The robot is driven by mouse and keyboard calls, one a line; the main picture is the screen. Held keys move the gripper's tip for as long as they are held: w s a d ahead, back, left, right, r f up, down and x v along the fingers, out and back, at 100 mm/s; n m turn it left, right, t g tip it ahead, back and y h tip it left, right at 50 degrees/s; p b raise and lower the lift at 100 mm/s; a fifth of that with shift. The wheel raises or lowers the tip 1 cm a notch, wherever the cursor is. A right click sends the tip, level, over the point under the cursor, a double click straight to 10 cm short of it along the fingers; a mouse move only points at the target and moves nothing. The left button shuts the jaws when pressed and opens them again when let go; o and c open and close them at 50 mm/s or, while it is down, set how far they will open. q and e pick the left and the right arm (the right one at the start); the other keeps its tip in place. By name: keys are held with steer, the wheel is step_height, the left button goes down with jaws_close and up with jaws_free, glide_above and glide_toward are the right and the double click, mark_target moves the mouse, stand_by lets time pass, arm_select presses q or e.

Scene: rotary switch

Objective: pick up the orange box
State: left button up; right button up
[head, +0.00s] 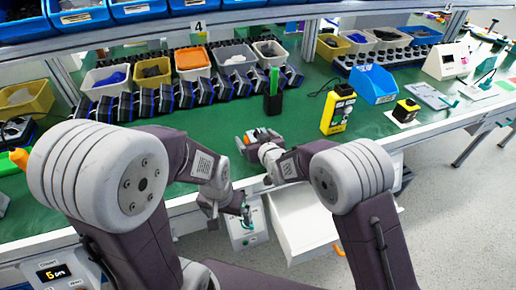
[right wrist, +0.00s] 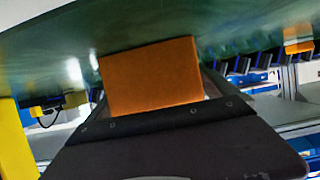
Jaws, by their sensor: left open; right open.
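The orange box (right wrist: 152,77) stands close in front of my right gripper in the right wrist view, its lower edge hidden behind the dark gripper body. In the head view, a small orange-red patch (head: 262,133) shows at my right gripper (head: 258,142), over the front part of the green table. That gripper is open; I cannot tell whether its fingers touch the box. My left gripper (head: 228,210) is open and points down in front of the table edge, near a light panel with a green knob (head: 247,226).
A yellow device (head: 339,110) stands to the right on the green table (head: 300,120), and a black holder with a green piece (head: 273,92) stands behind. Several bins and a row of dark blue-edged parts line the back. An open white drawer (head: 305,225) is below the table edge.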

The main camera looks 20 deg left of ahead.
steer(key=shift+s+d+r, duration=0.1)
steer(key=shift+c, duration=0.9)
steer(key=c, duration=1)
steer(key=shift+c, duration=1.3)
steer(key=shift+r, duration=0.1)
